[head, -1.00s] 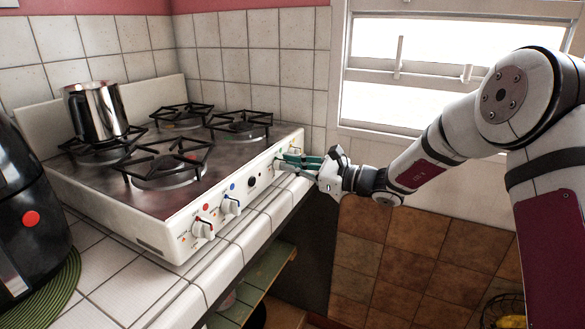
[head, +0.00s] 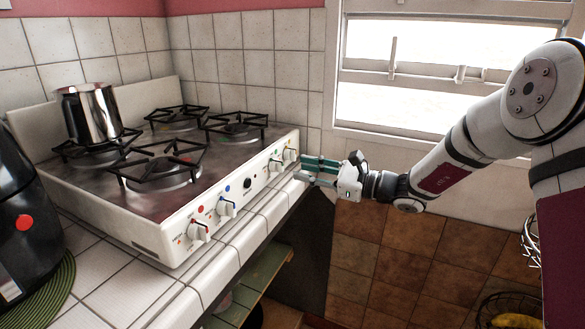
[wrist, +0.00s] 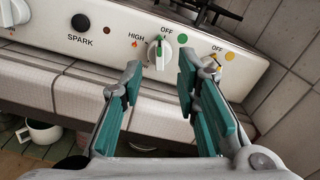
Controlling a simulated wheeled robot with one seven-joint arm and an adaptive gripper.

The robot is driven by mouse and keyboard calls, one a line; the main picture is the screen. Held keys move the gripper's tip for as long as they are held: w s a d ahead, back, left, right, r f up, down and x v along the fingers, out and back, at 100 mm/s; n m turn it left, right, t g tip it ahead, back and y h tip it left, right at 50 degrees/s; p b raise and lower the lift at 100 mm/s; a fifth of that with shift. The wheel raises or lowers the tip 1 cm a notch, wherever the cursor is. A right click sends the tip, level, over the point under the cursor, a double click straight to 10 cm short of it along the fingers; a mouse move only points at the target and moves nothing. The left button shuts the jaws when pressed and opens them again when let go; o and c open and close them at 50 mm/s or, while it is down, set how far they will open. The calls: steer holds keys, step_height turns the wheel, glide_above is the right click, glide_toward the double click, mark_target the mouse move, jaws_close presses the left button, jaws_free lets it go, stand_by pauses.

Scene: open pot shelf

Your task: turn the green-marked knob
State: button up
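The green-marked knob (wrist: 159,53) is white, on the stove's front panel, with a green dot (wrist: 182,38) up and right of it. Its grip stands roughly upright in the wrist view, between the HIGH and OFF labels. In the head view the knob (head: 274,165) is small, near the panel's far end. My gripper (wrist: 160,80) is open, its two teal-padded fingers apart with nothing between them. The knob shows through the gap beyond the fingertips. In the head view my gripper (head: 301,168) is just right of the panel, apart from the knob.
A yellow-marked knob (wrist: 211,64) is close by on the right, partly behind the right finger. The black spark button (wrist: 81,22) is to the left. A tiled counter edge (wrist: 80,94) runs below the panel. A metal pot (head: 92,113) stands on a back burner.

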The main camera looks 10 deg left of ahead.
steer(key=v, duration=0.6)
steer(key=shift+d, duration=0.3)
steer(key=shift+s, duration=0.1)
steer(key=shift+c, duration=0.3)
jaws_close()
stand_by(0.6)
